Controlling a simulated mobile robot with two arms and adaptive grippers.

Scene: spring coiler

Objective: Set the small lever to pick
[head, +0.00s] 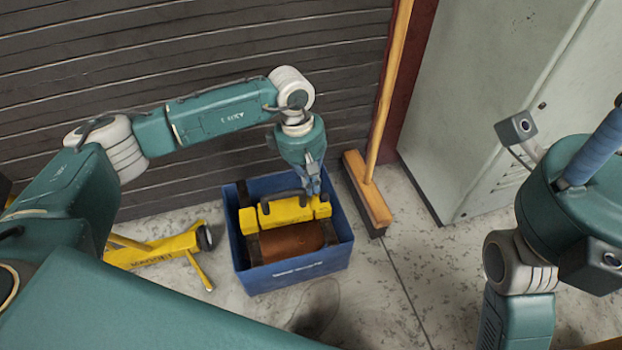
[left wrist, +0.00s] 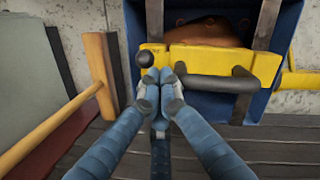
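A yellow bar (head: 287,213) lies across a blue bin, with a dark curved handle (head: 283,196) on it. In the left wrist view, the same dark handle (left wrist: 217,82) is right of my fingers. A small black ball knob (left wrist: 145,59), which looks like the small lever's end, sits at the bar's left end there. My left gripper (head: 313,188) is at the bar's right end in the head view. Its blue fingers (left wrist: 166,74) are drawn together beside the knob, with nothing clearly between them. My right gripper (head: 598,148) shows only partly; its fingertips are cut off.
The blue bin (head: 300,272) stands on the floor and holds a brown rounded thing (head: 292,242). A broom (head: 368,192) leans close on its right. A yellow tool (head: 160,250) lies on its left. A dark slatted wall (head: 190,50) is behind; a pale cabinet (head: 480,90) stands at right.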

